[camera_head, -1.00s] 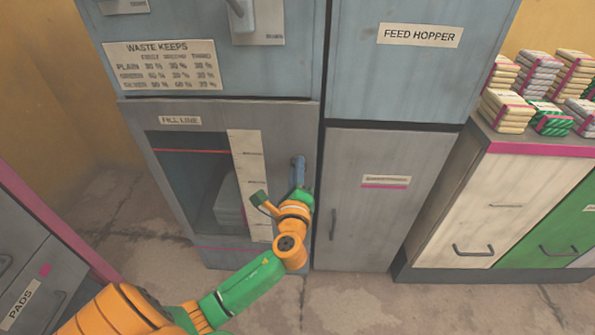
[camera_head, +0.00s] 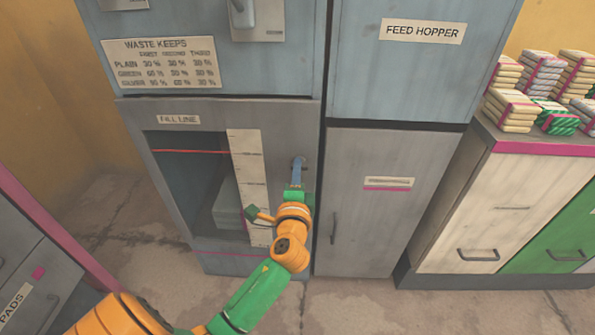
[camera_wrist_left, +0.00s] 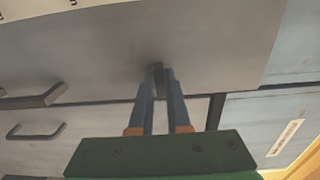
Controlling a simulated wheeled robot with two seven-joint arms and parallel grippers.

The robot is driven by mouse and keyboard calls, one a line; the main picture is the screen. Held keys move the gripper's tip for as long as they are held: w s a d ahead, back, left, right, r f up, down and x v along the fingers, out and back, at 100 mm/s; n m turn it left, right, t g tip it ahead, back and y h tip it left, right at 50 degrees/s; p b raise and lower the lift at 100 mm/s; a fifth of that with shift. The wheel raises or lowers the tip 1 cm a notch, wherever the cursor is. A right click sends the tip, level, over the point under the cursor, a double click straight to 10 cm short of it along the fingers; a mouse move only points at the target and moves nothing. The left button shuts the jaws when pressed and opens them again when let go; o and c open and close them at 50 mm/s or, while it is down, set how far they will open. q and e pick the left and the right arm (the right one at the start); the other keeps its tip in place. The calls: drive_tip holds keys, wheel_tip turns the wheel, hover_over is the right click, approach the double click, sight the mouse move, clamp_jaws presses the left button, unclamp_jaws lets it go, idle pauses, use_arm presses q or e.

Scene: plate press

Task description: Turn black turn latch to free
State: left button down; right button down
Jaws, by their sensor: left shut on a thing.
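The black turn latch (camera_wrist_left: 157,69) is a small dark piece on the grey panel, seen between my left fingertips in the left wrist view. My left gripper (camera_head: 298,164) reaches the right-hand strip of the grey cabinet front, beside the window with the white scale. In the left wrist view its two fingers (camera_wrist_left: 159,82) are shut on the latch, with a narrow gap between them. In the head view the fingers mostly cover the latch, so its exact angle cannot be told. My right gripper is not in view.
The windowed cabinet (camera_head: 178,121) has a fill line sign and grey blocks inside. To the right stands a grey door (camera_head: 385,220) with a dark vertical handle (camera_head: 333,227). Stacked bundles (camera_head: 545,90) lie on the counter at far right. Floor in front is clear.

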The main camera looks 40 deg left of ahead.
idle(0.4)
use_arm(q)
drive_tip(key=c, duration=0.9)
unclamp_jaws()
drive_tip(key=v, duration=0.7)
drive_tip(key=shift+s, duration=0.1)
